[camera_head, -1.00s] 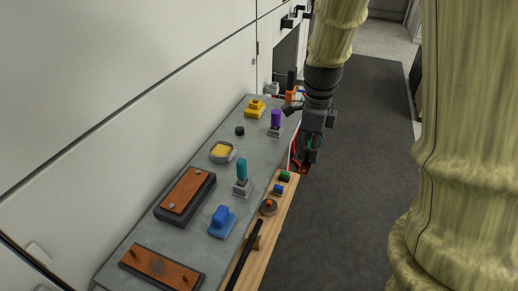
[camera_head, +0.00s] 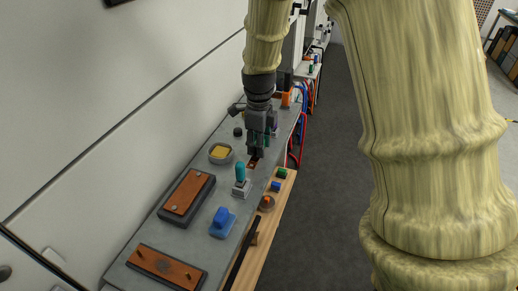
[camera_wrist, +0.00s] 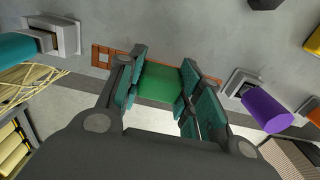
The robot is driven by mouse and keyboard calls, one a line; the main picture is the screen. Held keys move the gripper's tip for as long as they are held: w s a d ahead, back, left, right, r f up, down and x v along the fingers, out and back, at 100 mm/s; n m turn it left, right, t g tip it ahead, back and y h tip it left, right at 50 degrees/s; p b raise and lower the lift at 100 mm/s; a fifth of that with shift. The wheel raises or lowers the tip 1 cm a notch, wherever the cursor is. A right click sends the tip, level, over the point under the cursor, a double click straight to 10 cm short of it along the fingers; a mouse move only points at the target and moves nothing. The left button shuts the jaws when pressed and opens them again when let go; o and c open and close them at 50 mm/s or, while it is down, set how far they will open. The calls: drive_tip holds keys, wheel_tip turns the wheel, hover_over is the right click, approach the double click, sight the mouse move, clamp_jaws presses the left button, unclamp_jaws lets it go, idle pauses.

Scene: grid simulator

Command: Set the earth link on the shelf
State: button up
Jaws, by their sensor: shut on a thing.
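The earth link looks like a copper-brown strip (camera_head: 252,163) with a green grip block (camera_wrist: 160,84). My gripper (camera_head: 257,150) is shut on the green block. In the wrist view the block sits between the two finger pads, and the holed strip (camera_wrist: 103,56) shows past both fingers. The link is over the grey top (camera_head: 225,184), between the teal-handled switch (camera_head: 240,178) and the purple-handled one (camera_wrist: 267,110). I cannot tell whether it touches the surface. A wooden shelf board (camera_head: 266,225) runs along the right edge of the grey top.
The board carries a green block (camera_head: 281,172), a blue block (camera_head: 276,186), a round orange-topped piece (camera_head: 266,202) and a black bar (camera_head: 242,256). The grey top holds a yellow-filled dish (camera_head: 220,152), a blue piece (camera_head: 222,221) and two copper-topped units.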

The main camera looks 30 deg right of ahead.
drive_tip(key=shift+w+f+p, duration=0.1)
drive_tip(key=shift+f+p, duration=0.55)
drive_tip(key=shift+f, duration=0.8)
drive_tip(key=shift+f, duration=0.1)
drive_tip(key=o, duration=1.2)
wheel_tip(320, 180, up, 12)
drive_tip(key=b, duration=0.3)
